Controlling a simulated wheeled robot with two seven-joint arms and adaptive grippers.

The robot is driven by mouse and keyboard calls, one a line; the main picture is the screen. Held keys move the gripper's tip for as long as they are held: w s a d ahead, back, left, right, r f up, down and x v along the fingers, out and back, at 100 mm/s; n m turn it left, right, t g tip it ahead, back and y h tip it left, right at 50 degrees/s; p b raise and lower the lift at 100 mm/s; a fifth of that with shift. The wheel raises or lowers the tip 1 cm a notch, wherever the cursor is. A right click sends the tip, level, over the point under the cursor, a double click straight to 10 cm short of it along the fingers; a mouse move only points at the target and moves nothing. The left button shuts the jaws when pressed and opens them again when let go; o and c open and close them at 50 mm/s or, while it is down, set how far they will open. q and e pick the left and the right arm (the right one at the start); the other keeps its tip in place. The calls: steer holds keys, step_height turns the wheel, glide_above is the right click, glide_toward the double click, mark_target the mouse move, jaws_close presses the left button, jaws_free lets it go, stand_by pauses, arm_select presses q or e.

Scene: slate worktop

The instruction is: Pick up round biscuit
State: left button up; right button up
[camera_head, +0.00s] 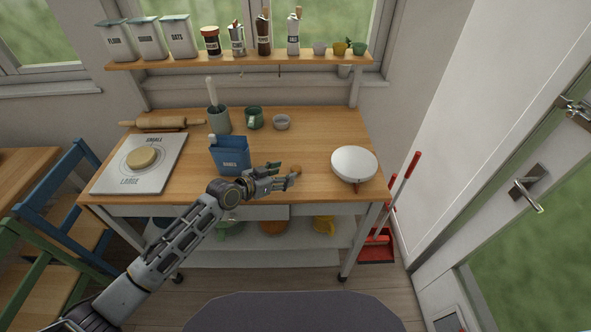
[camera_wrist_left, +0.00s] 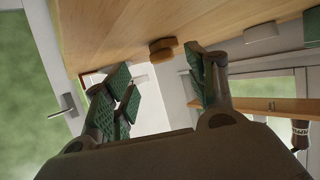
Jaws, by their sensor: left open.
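The round biscuit (camera_head: 295,169) is a small brown disc on the wooden worktop near its front edge, just right of my left fingertips. In the left wrist view the brown biscuit (camera_wrist_left: 163,49) shows ahead, between the lines of the two fingers; it looks like two brown pieces, and I cannot tell whether one is a second biscuit. My left gripper (camera_head: 284,176) is open, with its green-padded fingers spread and nothing between them. The open fingers also show in the left wrist view (camera_wrist_left: 163,85). My right gripper is in neither view.
A blue box (camera_head: 230,154) stands left of the gripper. A round white-topped object (camera_head: 354,164) stands to the right. A board with a pale disc (camera_head: 141,157), rolling pin (camera_head: 160,123), utensil pot (camera_head: 219,121), green mug (camera_head: 255,118) and small bowl (camera_head: 281,122) are farther off. The worktop's middle is clear.

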mark_target(293, 170)
arm_select(q)
steer(key=shift+p+x, duration=0.3)
steer(key=shift+x, duration=2.1)
steer(key=shift+w+a+r, duration=0.1)
steer(key=shift+w, duration=0.05)
steer(key=c, duration=0.8)
